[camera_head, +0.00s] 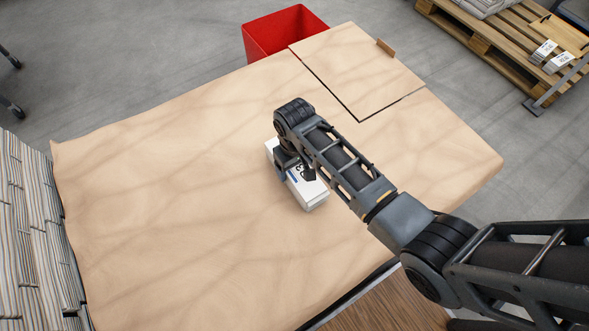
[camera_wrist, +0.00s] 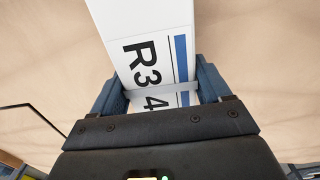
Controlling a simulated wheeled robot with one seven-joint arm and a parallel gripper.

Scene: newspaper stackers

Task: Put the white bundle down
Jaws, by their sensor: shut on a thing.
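Newspaper stacks (camera_head: 30,235) stand at the left. A pallet (camera_head: 500,35) with white bundles is at upper right.

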